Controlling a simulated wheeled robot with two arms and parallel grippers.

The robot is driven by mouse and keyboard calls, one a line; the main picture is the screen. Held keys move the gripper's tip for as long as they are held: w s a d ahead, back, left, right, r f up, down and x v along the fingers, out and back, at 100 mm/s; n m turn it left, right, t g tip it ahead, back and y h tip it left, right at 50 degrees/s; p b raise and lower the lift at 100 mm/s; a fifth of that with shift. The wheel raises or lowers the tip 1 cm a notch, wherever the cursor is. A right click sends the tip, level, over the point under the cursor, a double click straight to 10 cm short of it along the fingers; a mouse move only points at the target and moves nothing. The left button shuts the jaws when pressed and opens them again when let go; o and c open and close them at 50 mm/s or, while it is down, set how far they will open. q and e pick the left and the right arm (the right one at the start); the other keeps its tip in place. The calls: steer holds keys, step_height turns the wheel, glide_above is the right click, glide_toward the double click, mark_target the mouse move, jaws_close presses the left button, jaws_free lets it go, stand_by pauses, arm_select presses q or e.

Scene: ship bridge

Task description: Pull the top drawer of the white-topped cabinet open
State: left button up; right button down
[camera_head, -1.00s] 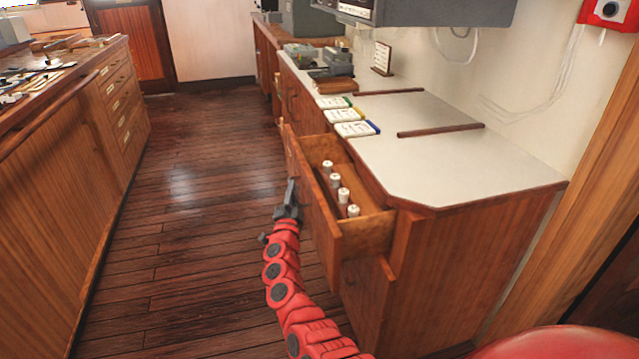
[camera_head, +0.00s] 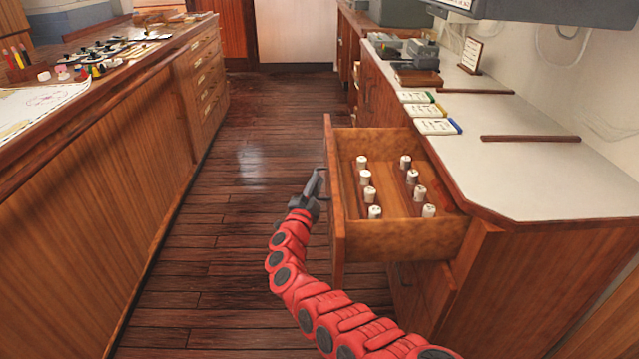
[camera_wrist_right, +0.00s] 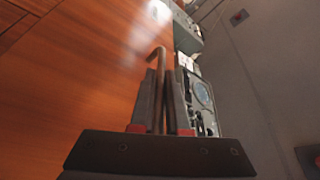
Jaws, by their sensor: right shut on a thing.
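The white-topped cabinet (camera_head: 540,165) stands at the right in the head view. Its top drawer (camera_head: 440,240) is pulled well out, and two rows of white-capped cylinders (camera_head: 370,193) stand inside it. My right gripper (camera_head: 316,183) is at the outer side of the drawer front (camera_head: 337,200). In the right wrist view my right gripper (camera_wrist_right: 160,105) is shut on a thin bent bar, the drawer handle (camera_wrist_right: 158,62), with the wooden drawer front (camera_wrist_right: 80,70) beside it. My left gripper is not in view.
A long wooden counter (camera_head: 120,130) with small items and a chart (camera_head: 40,105) runs along the left. Dark plank floor (camera_head: 220,230) lies free between it and the drawer. Labelled white boxes (camera_head: 432,126) and a grey device (camera_head: 420,55) sit on the cabinet.

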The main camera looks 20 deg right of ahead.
steer(key=c, duration=0.9)
jaws_free()
steer(key=shift+s+a+f+p, duration=0.15)
steer(key=shift+s+a+p, duration=0.15)
steer(key=shift+s, duration=0.05)
steer(key=p+v, duration=0.2)
steer(key=v, duration=1.4)
steer(key=shift+s, duration=0.2)
steer(key=shift+a, duration=0.15)
